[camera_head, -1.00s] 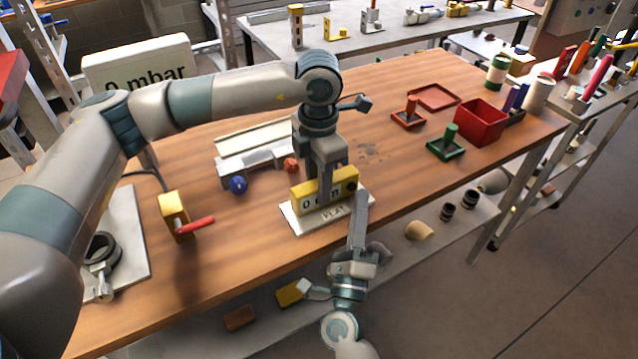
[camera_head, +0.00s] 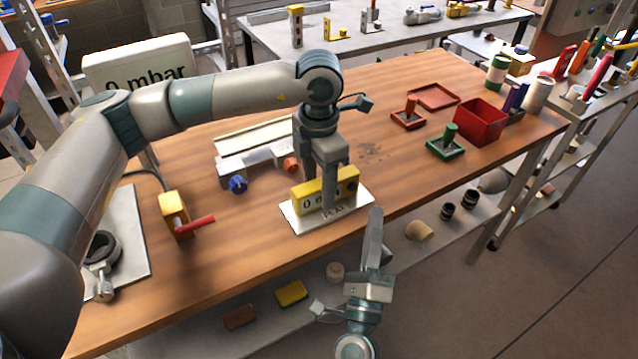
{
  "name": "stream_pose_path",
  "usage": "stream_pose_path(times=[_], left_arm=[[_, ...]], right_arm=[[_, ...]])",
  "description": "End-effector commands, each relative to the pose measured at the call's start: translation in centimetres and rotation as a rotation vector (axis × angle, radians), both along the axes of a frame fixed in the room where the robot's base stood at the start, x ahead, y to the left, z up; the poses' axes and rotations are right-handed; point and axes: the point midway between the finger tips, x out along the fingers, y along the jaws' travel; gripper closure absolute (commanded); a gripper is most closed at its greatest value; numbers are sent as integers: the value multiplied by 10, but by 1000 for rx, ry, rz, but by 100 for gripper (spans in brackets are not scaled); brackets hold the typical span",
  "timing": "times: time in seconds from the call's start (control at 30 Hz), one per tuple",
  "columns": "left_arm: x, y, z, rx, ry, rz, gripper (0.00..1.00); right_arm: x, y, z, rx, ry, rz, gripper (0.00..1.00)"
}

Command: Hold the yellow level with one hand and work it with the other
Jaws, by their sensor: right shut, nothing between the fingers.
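The yellow level (camera_head: 348,184), a yellow block with white digit windows and a dark knob at its right end, stands on a white lettered plate (camera_head: 358,203) at the table's front edge. My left gripper (camera_head: 325,190) comes down from above and is shut on its middle, with a finger across its front that hides part of the digits. My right gripper (camera_head: 375,225) is shut and empty, in front of the table edge, below and right of the level and apart from it.
A yellow box with a red handle (camera_head: 195,224) stands at left. A grey fixture with blue and orange knobs (camera_head: 262,165) lies behind the level. A red box (camera_head: 480,122) and red and green stamp-like pieces (camera_head: 446,145) stand at right. The wooden table (camera_head: 400,180) is clear between.

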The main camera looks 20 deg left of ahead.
Motion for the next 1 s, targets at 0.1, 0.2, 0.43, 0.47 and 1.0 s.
stream_pose_path(times=[0.1, 0.2, 0.43, 0.47, 1.0], left_arm=[[0, 0, 0, 0, 0, 0, 52], [0, 0, 0, 0, 0, 0, 52], [0, 0, 7, -1, -1, 0, 52], [0, 0, 9, -1, -1, 0, 52], [1, 0, 93, -1, -2, 1, 52]], right_arm=[[0, 0, 0, 0, 0, 0, 100], [0, 0, 0, 0, 0, 0, 100], [0, 0, 0, 0, 0, 0, 100], [0, 0, 0, 0, 0, 0, 100], [0, 0, 0, -1, 0, 0, 100]])
